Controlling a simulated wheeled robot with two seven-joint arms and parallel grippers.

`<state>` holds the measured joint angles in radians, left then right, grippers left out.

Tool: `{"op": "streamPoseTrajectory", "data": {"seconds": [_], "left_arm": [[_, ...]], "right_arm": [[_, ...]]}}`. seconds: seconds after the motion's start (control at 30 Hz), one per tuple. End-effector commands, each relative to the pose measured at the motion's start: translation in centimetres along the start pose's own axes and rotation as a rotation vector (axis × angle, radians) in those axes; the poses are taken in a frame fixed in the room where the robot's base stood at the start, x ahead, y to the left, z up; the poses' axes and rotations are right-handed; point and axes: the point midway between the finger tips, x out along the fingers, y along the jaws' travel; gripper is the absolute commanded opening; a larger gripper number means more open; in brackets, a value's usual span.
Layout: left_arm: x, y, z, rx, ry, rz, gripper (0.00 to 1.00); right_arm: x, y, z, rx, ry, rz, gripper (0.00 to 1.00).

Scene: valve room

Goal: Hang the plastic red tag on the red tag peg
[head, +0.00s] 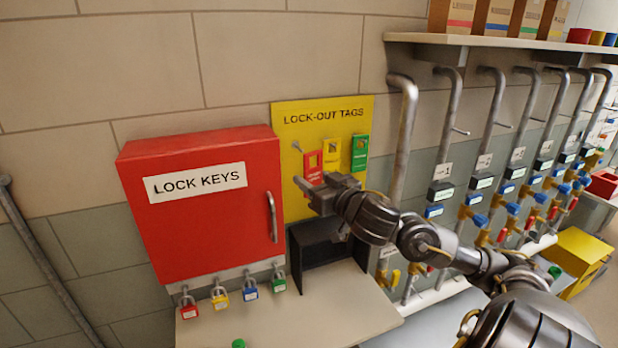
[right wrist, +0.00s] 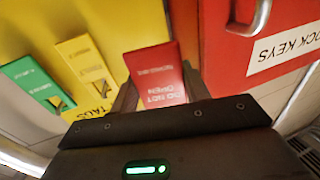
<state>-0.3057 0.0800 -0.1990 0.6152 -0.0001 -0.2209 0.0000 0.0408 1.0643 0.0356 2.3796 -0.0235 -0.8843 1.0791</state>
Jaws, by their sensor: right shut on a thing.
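The red tag (head: 313,163) is upright in front of the yellow LOCK-OUT TAGS board (head: 325,117). My right gripper (head: 312,188) is shut on the lower part of the red tag. In the right wrist view the tag (right wrist: 155,75) stands between the two fingers, its lettering upside down. A bare metal peg (head: 297,146) sticks out of the board just left of and above the tag. I cannot tell whether the tag touches the board or a peg. My left gripper is not in view.
A yellow tag (head: 331,153) and a green tag (head: 360,152) hang right of the red tag. The red LOCK KEYS cabinet (head: 205,225) juts out at left. A dark open box (head: 325,245) stands on the shelf below. A grey pipe (head: 404,135) rises at right.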

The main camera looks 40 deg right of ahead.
Motion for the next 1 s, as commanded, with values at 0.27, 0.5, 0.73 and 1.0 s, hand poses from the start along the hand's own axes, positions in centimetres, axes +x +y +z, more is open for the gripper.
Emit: {"op": "streamPoseTrajectory", "data": {"seconds": [0.27,0.5,0.73,1.0], "left_arm": [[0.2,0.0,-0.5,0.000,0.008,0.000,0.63],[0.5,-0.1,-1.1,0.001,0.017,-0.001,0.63],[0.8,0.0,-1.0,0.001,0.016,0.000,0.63],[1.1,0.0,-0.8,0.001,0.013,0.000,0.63]], "right_arm": [[0.9,0.4,0.2,-0.001,0.001,0.002,0.21],[2.4,0.7,0.4,0.000,0.001,0.001,0.21],[3.9,0.9,0.5,0.001,0.001,-0.001,0.21],[5.6,1.4,0.7,0.000,0.001,-0.001,0.21]]}}
